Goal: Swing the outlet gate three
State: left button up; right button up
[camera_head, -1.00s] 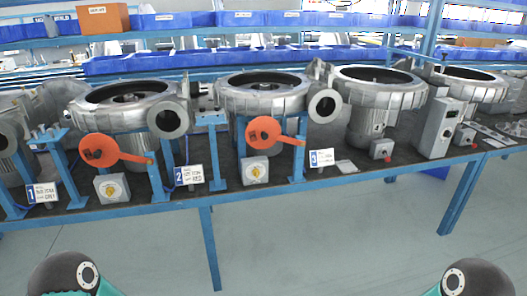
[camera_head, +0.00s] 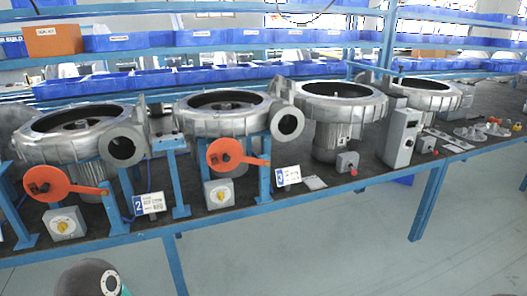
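A sign with a 3 (camera_head: 288,177) stands on the bench in the head view. Just left of it, an orange disc gate (camera_head: 224,154) sits on an orange arm that reaches right to a blue post. The disc is apart from the round outlet flange (camera_head: 287,124), lower and to its left, so the outlet mouth is uncovered. This outlet belongs to a grey metal blower (camera_head: 222,112). A second orange disc gate (camera_head: 45,183) is at the left, near the sign with a 2 (camera_head: 150,203). Neither gripper is in view; part of my arm shows at the bottom left.
Grey boxes with yellow knobs (camera_head: 218,193) stand below the discs. More blowers (camera_head: 342,104) and a tall grey control box (camera_head: 400,137) are to the right. Small loose parts lie at the far right of the bench. The floor in front is clear.

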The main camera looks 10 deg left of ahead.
aim_at(225, 155)
jog(key=z, duration=0.35)
jog(key=i, duration=1.35)
jog(key=u, duration=0.2)
